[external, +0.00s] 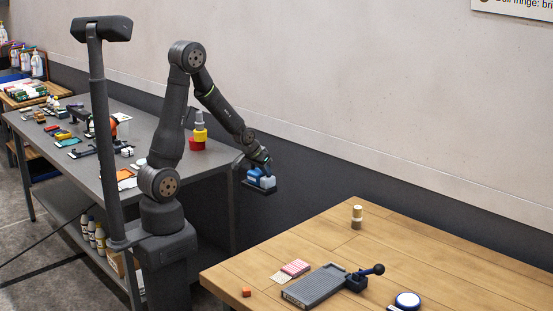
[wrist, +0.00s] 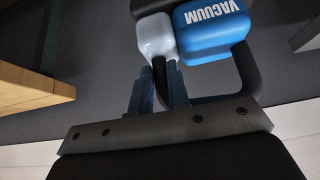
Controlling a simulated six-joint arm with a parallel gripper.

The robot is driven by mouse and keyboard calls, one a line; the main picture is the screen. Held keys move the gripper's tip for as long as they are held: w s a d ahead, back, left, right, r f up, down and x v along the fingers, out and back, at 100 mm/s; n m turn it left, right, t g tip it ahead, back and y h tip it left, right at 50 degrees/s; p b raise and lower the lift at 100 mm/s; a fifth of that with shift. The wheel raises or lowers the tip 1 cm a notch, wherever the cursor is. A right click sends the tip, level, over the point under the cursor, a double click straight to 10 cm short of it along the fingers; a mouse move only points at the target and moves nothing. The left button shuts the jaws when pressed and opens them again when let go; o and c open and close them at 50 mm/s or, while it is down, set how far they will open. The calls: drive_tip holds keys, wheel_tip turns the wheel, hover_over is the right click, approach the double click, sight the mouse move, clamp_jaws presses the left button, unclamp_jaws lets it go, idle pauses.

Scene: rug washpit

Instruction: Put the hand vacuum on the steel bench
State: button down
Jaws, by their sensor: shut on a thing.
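The hand vacuum (external: 264,182) is blue and pale grey with a dark part. It hangs in the air in the gap between the two tables. In the wrist view the vacuum (wrist: 213,32) shows its blue body with white VACUUM lettering and a black handle. My gripper (wrist: 160,85) is shut on that black handle; it also shows in the external view (external: 260,168). The steel bench (external: 142,127) is the long grey table at the left, and the vacuum is just beyond its right end.
The bench carries many small items, mostly at its left, and stacked red, yellow and grey pieces (external: 198,132) near the back. The wooden table (external: 430,225) at the right holds a grey tray-like tool (external: 315,286), a small cylinder (external: 357,216) and other small things.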

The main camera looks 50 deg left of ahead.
wheel_tip(320, 180, up, 20)
drive_tip(key=w+a+n+g+y, duration=0.1)
drive_tip(key=w+a+n+y, duration=0.2)
drive_tip(key=a, duration=0.6)
drive_tip(key=w+a+n+g+y, duration=0.1)
drive_tip(key=w+a+n+g, duration=0.1)
drive_tip(key=w+a+n, duration=0.5)
drive_tip(key=a+n+g+y, duration=0.1)
drive_tip(key=a+n+y, duration=0.15)
drive_tip(key=a, duration=0.85)
drive_tip(key=s+x, duration=0.2)
drive_tip(key=x, duration=0.7)
drive_tip(key=s+x, duration=0.2)
drive_tip(key=x, duration=0.8)
drive_tip(key=shift+a+f, duration=0.25)
drive_tip(key=shift+a, duration=0.15)
drive_tip(key=shift+f+h, duration=0.15)
drive_tip(key=shift+h, duration=0.1)
